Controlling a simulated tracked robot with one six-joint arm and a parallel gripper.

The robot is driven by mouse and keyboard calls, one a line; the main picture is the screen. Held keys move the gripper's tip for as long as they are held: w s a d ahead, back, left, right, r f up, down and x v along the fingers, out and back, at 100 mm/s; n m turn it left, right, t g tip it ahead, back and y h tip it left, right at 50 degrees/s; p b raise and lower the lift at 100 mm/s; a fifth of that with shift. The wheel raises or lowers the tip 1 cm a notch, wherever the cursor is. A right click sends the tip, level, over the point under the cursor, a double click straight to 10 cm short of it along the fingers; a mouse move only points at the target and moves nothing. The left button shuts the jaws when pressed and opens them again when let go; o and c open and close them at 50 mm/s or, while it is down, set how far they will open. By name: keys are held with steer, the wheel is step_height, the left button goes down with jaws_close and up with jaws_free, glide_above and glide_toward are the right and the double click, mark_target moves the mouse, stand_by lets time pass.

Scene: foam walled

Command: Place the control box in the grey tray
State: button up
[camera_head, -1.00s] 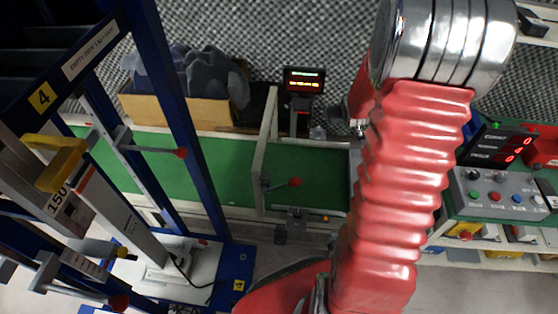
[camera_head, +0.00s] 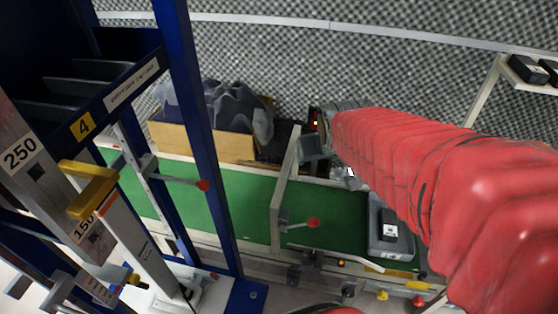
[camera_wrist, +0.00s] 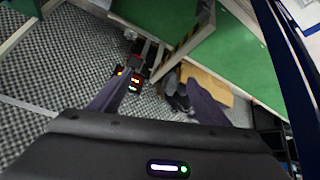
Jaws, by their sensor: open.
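A grey tray (camera_head: 390,248) lies on the green bench, just left of my red arm in the head view. A small black box with a white label (camera_head: 389,224) sits in it; I cannot tell whether it is the control box. Similar dark boxes (camera_head: 527,68) stand on a shelf at the upper right. My gripper (camera_wrist: 158,82) is open in the wrist view, with nothing held between its two fingers. In the head view its end is near the dark display unit behind the bench, and the fingers are hard to make out. The tray is not recognisable in the wrist view.
A cardboard box (camera_head: 205,140) with dark grey foam stands behind the green bench (camera_head: 245,205). A pale upright divider (camera_head: 285,190) crosses the bench, beside a red-knobbed clamp (camera_head: 313,222). A blue frame (camera_head: 205,130) rises at left. The display unit (camera_wrist: 133,80) shows below my fingers.

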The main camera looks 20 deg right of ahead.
steer(key=s+a+r+n+g+y, duration=0.1)
steer(key=s+a+r+y, duration=0.1)
steer(key=s+a, duration=0.9)
steer(key=s+r, duration=0.1)
steer(key=s, duration=0.2)
steer(key=shift+s+a, duration=0.1)
steer(key=shift+c, duration=0.3)
